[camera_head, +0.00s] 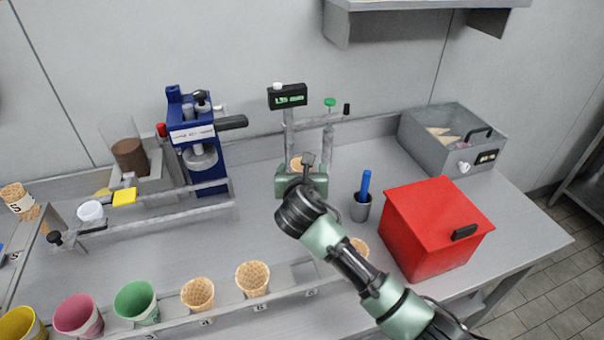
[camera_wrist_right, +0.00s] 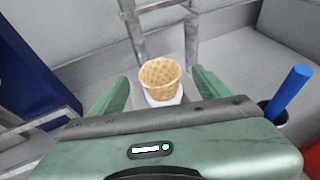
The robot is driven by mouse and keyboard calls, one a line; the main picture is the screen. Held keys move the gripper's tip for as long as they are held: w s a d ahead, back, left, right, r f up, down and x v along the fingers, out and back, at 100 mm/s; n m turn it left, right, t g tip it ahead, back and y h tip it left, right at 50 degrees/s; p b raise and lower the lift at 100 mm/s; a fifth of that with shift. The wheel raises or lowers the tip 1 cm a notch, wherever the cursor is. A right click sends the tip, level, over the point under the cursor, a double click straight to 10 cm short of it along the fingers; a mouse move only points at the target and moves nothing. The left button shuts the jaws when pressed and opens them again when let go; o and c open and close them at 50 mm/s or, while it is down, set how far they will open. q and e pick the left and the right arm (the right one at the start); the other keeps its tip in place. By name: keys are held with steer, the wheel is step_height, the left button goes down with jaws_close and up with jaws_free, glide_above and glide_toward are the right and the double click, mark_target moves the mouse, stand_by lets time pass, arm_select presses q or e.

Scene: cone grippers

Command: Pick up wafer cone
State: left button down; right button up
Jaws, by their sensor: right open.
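A tan wafer cone (camera_head: 298,162) stands upright, mouth up, in front of the post of the display stand. In the right wrist view the wafer cone (camera_wrist_right: 160,76) sits in a white holder (camera_wrist_right: 163,99), centred between my green fingers. My right gripper (camera_head: 302,172) is open around the cone's sides, with a visible gap on each side. The cone's lower part is partly hidden by the gripper in the head view. My left gripper is not in view.
A blue machine (camera_head: 198,140) stands left. More wafer cones (camera_head: 252,278) and coloured cups (camera_head: 135,302) line the front rack. A grey bin (camera_head: 450,135) stands back right.

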mark_target(302, 167)
steer(key=x, duration=0.3)
steer(key=shift+w+f, duration=0.25)
steer(key=shift+w, duration=0.1)
steer(key=shift+s, duration=0.1)
steer(key=c, duration=0.9)
steer(key=shift+o, duration=0.2)
steer(key=shift+r, duration=0.2)
